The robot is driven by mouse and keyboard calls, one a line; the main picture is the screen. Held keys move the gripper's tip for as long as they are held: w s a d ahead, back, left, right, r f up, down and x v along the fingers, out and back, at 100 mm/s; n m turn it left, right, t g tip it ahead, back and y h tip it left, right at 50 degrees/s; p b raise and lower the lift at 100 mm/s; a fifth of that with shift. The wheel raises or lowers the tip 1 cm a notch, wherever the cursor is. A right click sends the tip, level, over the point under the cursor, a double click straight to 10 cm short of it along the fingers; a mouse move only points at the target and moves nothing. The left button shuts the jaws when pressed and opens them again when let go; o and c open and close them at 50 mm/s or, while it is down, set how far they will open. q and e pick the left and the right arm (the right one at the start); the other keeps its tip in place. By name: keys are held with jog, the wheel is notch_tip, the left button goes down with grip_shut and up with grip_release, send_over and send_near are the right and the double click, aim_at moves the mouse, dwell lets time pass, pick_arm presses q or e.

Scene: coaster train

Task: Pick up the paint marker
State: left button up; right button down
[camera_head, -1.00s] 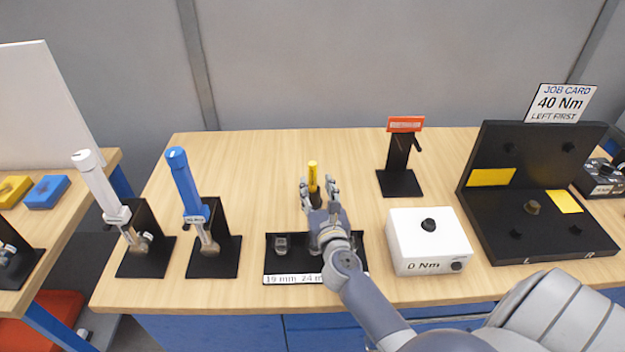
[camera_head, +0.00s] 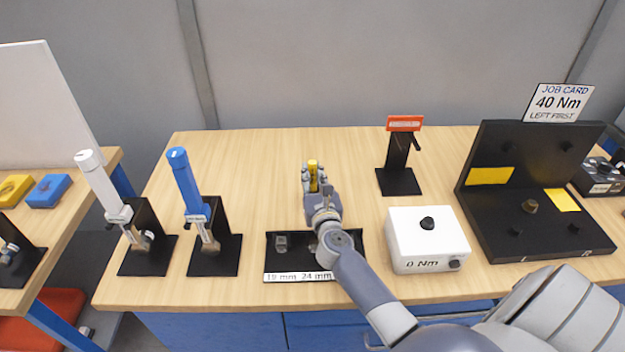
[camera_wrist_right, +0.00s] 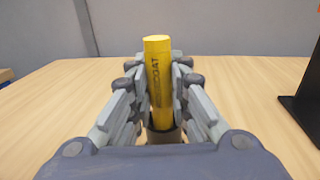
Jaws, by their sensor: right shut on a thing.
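The paint marker (camera_head: 313,166) is a yellow upright cylinder near the middle of the bench. In the right wrist view the yellow marker (camera_wrist_right: 158,80) stands between the fingers, with dark lettering on its side and its lower end in a dark round holder (camera_wrist_right: 165,134). My right gripper (camera_head: 314,178) is shut on the marker, with a finger against each side. It also shows in the right wrist view (camera_wrist_right: 160,85). Whether the marker is clear of its holder cannot be told. My left gripper is not in view.
A black socket tray (camera_head: 285,262) lies under my right arm. Blue (camera_head: 186,182) and white (camera_head: 101,184) torque wrenches stand in black holders at left. A white 0 Nm box (camera_head: 428,245), a black stand with a red label (camera_head: 398,165) and a black fixture (camera_head: 530,200) are at right.

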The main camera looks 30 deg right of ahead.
jog(key=shift+r, duration=0.2)
notch_tip(320, 180, up, 9)
jog(key=p, duration=0.3)
jog(key=shift+f, duration=0.2)
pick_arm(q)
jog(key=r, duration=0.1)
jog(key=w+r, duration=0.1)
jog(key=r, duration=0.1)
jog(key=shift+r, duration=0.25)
pick_arm(e)
jog(key=shift+r, duration=0.45)
